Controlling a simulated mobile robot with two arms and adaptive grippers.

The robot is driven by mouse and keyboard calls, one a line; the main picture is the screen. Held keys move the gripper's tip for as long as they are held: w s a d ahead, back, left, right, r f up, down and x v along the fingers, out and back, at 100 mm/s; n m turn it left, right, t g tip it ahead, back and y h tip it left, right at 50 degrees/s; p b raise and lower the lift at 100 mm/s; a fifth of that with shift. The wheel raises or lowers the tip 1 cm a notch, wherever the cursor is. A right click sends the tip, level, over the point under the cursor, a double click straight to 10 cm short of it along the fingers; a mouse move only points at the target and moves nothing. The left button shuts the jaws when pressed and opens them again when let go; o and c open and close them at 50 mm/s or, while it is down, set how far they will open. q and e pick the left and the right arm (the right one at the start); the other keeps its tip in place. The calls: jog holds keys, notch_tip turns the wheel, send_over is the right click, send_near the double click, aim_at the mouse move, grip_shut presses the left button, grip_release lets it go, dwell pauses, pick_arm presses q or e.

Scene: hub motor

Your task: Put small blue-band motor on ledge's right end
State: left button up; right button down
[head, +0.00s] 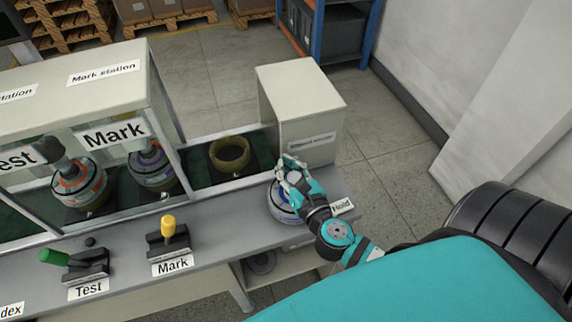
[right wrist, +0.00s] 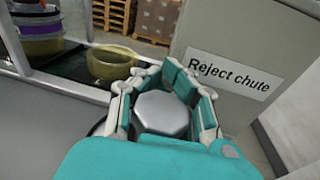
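The small blue-band motor (head: 282,208) is at the right end of the grey ledge (head: 222,232), just left of the "Hold" label (head: 342,206). It looks upright, and the gripper hides part of its top. My right gripper (head: 291,166) is right over the motor. My left gripper is out of view.
The reject chute box (head: 302,110) stands just behind the gripper. A brass-coloured ring (head: 230,153) lies in the dark bay to the left. Motors stand in the Test (head: 80,186) and Mark (head: 152,168) stations.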

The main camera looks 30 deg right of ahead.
jog(key=shift+f+b, duration=0.2)
jog(key=shift+b, duration=0.1)
jog(key=c, duration=1.4)
grip_release()
jog(key=shift+f, duration=0.2)
jog(key=s, duration=0.4)
jog(key=s+a, duration=0.1)
jog(key=s, duration=0.3)
jog(key=s+r, duration=0.1)
jog(key=s, duration=0.3)
jog(key=shift+a, duration=0.2)
